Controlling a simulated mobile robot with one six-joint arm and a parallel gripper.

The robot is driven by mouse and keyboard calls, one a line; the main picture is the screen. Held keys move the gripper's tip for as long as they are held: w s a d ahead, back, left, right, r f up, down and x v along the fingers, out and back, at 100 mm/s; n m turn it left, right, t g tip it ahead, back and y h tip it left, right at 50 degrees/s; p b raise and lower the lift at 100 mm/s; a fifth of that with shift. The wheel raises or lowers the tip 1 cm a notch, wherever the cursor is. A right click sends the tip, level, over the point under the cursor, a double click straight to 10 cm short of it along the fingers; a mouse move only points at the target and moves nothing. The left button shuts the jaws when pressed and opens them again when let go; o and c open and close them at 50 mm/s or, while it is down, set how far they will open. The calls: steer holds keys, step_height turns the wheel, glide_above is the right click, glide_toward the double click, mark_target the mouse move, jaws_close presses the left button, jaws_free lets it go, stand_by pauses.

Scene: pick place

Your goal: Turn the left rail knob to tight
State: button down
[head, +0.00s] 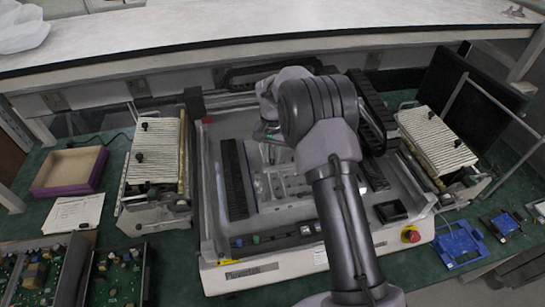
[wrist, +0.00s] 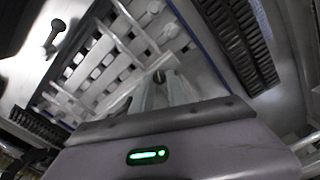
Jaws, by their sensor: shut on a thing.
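My gripper (head: 263,132) reaches down into the open machine (head: 212,215), left of its middle, and my arm covers part of this area. In the wrist view my gripper (wrist: 160,82) has its fingers close together, shut on the left rail knob (wrist: 159,75), of which only a small dark piece shows between the tips. Whether the knob is tight or loose cannot be told. A black slotted strip (head: 233,178) runs along the machine's left side.
A dark knob on a stem (wrist: 54,36) stands apart at the upper left of the wrist view. Ribbed feeder racks (head: 153,150) (head: 437,140) flank the machine. A red stop button (head: 411,234) is at its front right. A purple-sided box (head: 68,172) lies at the left.

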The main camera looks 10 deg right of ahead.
mark_target(273, 160)
stand_by(0.3)
steer(key=c, duration=1.3)
jaws_free()
step_height(273, 160, up, 18)
steer(key=p, duration=0.4)
steer(key=shift+f, duration=0.25)
steer(key=shift+f, duration=0.1)
